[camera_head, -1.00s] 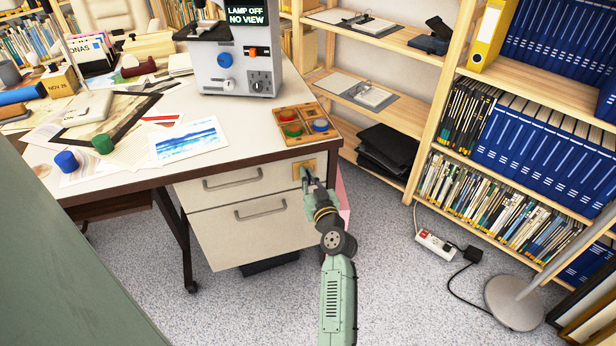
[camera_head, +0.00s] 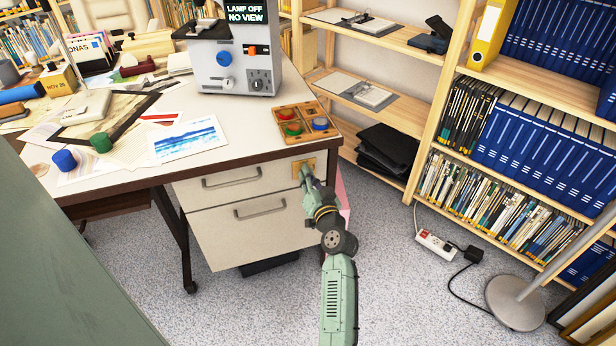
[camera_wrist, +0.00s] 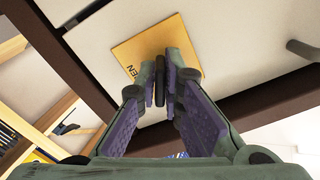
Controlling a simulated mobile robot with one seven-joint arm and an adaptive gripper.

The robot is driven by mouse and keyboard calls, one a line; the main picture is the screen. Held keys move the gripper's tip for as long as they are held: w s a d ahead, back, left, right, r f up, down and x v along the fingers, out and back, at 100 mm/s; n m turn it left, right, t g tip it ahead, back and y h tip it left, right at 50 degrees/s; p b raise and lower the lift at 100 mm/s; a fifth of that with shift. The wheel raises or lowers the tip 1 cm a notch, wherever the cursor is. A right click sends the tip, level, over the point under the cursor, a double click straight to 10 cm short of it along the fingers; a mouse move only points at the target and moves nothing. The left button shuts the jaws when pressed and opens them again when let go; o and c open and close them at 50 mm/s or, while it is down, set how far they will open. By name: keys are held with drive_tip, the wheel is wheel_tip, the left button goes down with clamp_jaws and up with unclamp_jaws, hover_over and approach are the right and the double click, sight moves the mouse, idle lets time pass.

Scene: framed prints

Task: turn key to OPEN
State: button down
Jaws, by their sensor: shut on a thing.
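A yellow lock plate (camera_head: 311,165) is on the desk's upper drawer front, at its right end. In the wrist view the plate (camera_wrist: 135,60) shows the letters "EN"; the rest of the lettering is hidden by my fingers. The key (camera_wrist: 160,82) shows as a narrow dark piece between the fingertips, in front of the plate. My gripper (camera_head: 306,174) is at the plate and shut on the key, also in the wrist view (camera_wrist: 164,78). The keyhole and the key's exact angle are hidden.
Drawer handles (camera_head: 232,179) stick out left of the plate. A wooden tray with round pieces (camera_head: 282,118) and a grey device (camera_head: 232,72) stand on the desk above. Shelves (camera_head: 430,125) stand to the right. The carpet (camera_head: 390,270) beside my arm is clear.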

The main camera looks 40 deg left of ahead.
drive_tip(key=m+p, duration=0.1)
drive_tip(key=m, duration=0.5)
drive_tip(key=shift+w+r, duration=0.1)
drive_tip(key=m+p, duration=0.1)
drive_tip(key=m, duration=0.5)
drive_tip(key=shift+d+m+p, duration=0.1)
drive_tip(key=shift+m+p, duration=0.2)
drive_tip(key=shift+m, duration=0.1)
drive_tip(key=c, duration=1.8)
unclamp_jaws()
drive_tip(key=shift+o, duration=0.2)
drive_tip(key=shift+f, duration=0.2)
drive_tip(key=v, duration=1.2)
